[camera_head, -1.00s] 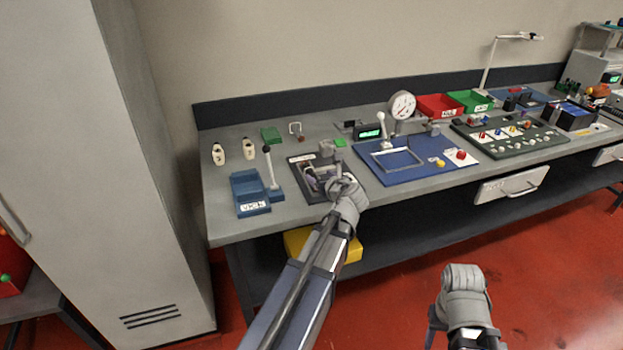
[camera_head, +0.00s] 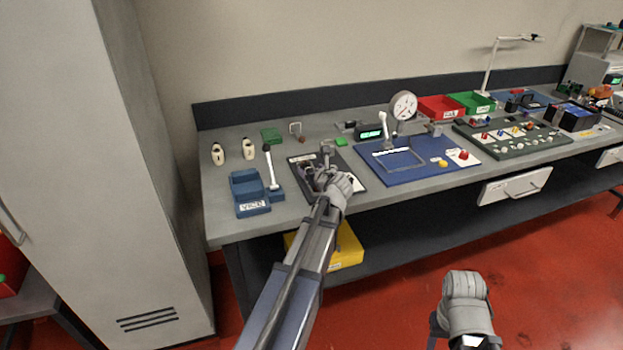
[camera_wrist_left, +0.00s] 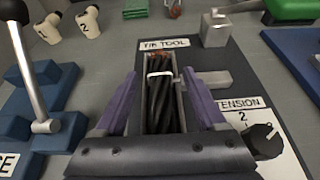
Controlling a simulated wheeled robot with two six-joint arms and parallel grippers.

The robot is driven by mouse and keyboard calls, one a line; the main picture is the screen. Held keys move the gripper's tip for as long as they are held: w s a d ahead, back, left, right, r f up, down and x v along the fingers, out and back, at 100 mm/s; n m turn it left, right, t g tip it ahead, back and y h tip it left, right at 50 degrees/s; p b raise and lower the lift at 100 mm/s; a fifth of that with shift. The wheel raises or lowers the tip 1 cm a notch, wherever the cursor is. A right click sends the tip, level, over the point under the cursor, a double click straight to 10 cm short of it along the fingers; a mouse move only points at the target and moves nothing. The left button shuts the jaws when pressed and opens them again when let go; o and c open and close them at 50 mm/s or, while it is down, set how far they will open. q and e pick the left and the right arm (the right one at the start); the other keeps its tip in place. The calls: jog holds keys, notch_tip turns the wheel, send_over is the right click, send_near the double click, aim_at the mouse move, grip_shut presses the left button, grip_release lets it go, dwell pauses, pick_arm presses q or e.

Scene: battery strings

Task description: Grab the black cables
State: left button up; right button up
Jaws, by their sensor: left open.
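The black cables (camera_wrist_left: 162,104) form a bundle with a white band around it and reddish ends, on a dark board labelled TIE TOOL in the left wrist view. My left gripper (camera_wrist_left: 160,88) is open, with one purple finger on each side of the bundle. Whether the fingers touch the cables I cannot tell. In the head view my left gripper (camera_head: 318,180) is over the dark board, and the cables there are mostly hidden by it. My right arm's wrist shows at the lower right, away from the bench; its fingers are not clear.
White numbered pieces (camera_wrist_left: 88,24) stand behind the lever. A tension dial (camera_wrist_left: 262,140) is close to the gripper's right. A yellow bin (camera_head: 347,248) is below the bench.

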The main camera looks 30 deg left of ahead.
pick_arm(q)
jog(key=shift+c, duration=0.4)
grip_shut()
dwell(0.4)
